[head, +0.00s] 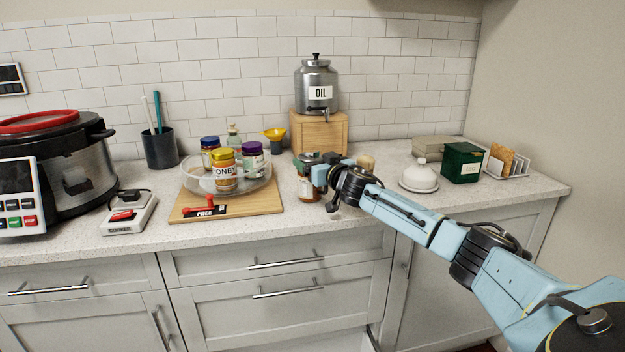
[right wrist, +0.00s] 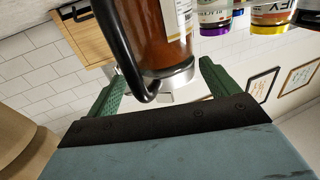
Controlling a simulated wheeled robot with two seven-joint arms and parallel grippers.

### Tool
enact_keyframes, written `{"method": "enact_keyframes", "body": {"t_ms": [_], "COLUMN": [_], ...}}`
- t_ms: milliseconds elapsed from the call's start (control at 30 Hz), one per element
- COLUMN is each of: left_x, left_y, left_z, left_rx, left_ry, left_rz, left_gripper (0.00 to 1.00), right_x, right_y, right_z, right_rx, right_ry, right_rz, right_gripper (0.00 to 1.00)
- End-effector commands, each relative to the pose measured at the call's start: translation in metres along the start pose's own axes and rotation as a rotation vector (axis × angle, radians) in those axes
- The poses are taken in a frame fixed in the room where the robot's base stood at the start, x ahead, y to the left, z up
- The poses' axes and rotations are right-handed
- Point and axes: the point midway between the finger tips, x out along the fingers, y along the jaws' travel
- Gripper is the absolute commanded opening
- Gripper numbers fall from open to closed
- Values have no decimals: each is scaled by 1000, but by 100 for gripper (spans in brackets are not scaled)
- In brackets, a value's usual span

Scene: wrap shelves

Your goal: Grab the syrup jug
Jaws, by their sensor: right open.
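The syrup jug (head: 306,188) stands on the counter just right of the wooden board in the head view, partly hidden by my right gripper (head: 320,172). In the right wrist view, the jug (right wrist: 172,35) appears upside down, with brown syrup, a pale label, a black handle (right wrist: 122,45) and a grey top. My right gripper (right wrist: 163,88) is open, with one green finger on each side of the jug's top and handle. I cannot tell whether a finger touches it. My left gripper is in neither view.
A clear round tray (head: 205,184) with several jars sits on the wooden board (head: 265,200), left of the jug. The oil dispenser (head: 316,80) on its wooden stand (head: 330,135) is behind. A white domed dish (head: 419,178) and green box (head: 461,163) stand to the right.

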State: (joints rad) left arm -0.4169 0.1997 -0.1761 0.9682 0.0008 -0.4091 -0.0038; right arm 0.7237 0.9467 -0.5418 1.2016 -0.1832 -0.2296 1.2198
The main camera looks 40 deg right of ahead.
Motion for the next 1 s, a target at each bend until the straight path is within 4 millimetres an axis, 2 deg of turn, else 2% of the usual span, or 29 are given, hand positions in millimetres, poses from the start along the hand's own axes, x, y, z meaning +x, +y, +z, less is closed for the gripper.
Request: {"method": "enact_keyframes", "body": {"t_ms": [33,167,200,833,1000], "left_x": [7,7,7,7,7], "left_y": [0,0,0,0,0], "left_z": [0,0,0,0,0], "left_rx": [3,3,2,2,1], "left_ry": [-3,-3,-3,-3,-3], "left_rz": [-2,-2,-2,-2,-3], "left_gripper": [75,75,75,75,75], "right_x": [0,0,0,0,0], "right_y": [0,0,0,1,1], "right_z": [5,5,5,6,4], "right_rx": [0,0,0,-1,-1], "right_ry": [0,0,0,-3,2], "right_rz": [0,-1,-1,2,2], "right_gripper": [87,87,84,2,0]}}
